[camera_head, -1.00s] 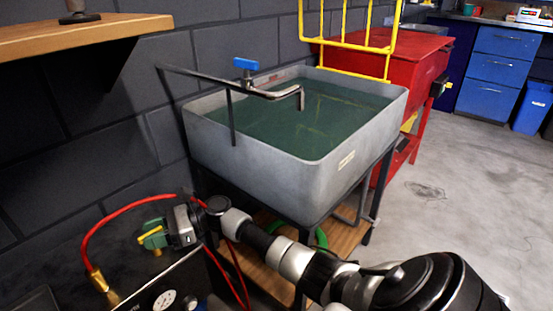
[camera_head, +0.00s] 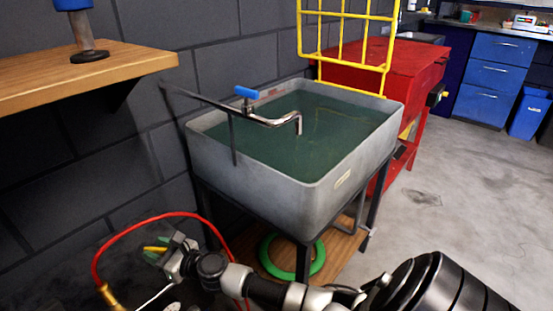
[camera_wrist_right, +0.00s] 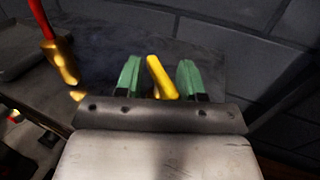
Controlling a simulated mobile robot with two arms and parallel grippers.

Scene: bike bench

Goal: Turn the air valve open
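The air valve's yellow lever (camera_wrist_right: 161,78) stands between the two green fingertips of my right gripper (camera_wrist_right: 158,79) in the right wrist view. The fingers are apart, with a narrow gap visible beside the lever; I cannot tell whether either finger touches it. In the head view my right gripper (camera_head: 155,251) is at the lower left, with a bit of yellow between its green tips. The valve body is mostly hidden behind the gripper. My left gripper is not in view.
A red hose (camera_head: 130,226) with a brass fitting (camera_head: 108,295) curves beside the gripper. A grey water-filled sink (camera_head: 265,185) with a blue-handled tap (camera_head: 246,91) stands behind my right arm. A wooden shelf (camera_head: 80,72) juts from the wall at upper left. Open floor lies right.

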